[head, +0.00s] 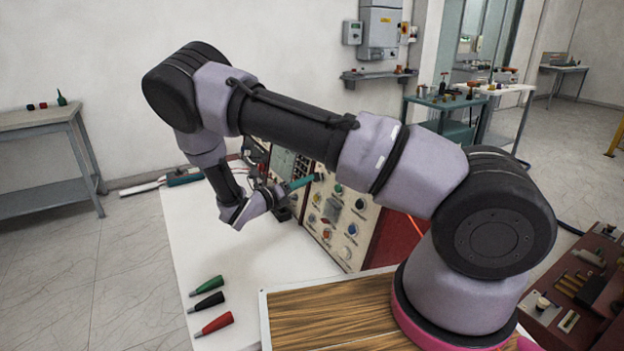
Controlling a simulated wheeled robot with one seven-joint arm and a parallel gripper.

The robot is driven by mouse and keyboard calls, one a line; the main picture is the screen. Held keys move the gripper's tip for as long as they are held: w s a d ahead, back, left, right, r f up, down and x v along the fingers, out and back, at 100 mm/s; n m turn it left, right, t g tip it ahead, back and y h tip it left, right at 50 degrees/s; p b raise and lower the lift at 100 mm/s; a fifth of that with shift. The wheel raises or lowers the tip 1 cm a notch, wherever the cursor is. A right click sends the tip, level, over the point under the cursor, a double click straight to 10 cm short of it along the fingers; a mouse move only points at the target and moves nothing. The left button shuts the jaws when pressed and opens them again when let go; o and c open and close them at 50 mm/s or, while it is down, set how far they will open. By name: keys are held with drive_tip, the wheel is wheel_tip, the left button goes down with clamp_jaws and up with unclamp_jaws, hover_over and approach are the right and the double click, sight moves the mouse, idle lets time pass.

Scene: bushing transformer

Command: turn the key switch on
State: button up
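A control panel (338,222) with several coloured knobs and buttons stands on the white table. I cannot single out the key switch among these small controls. My gripper (286,202) is at the panel's left part, in front of its face. Its fingers are small, dark and partly hidden by my wrist, so I cannot tell whether they are open or shut. A green rod-like piece (303,182) shows between my wrist and the panel. I cannot tell whether my gripper touches it. My forearm hides the top of the panel.
Green (208,284), black (206,302) and red (214,323) plugs lie on the white table (195,250), whose left part is otherwise mostly clear. A wood-topped surface (330,315) is in front. A grey bench (45,120) stands at left. A brown equipment box (580,290) is at right.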

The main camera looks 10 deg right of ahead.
sight(316, 177)
drive_tip(key=shift+x, duration=2)
clamp_jaws()
drive_tip(key=shift+m, duration=0.3)
drive_tip(key=shift+w+m+g+h, duration=0.1)
drive_tip(key=shift+m+g+h, duration=0.75)
drive_tip(key=shift+m, duration=2.8)
drive_tip(key=shift+m+g, duration=1.7)
drive_tip(key=shift+m, duration=2)
drive_tip(key=shift+w+m+g+h, duration=0.1)
drive_tip(key=shift+m+g+h, duration=0.75)
drive_tip(key=shift+m, duration=2.8)
drive_tip(key=shift+g+y, duration=0.4)
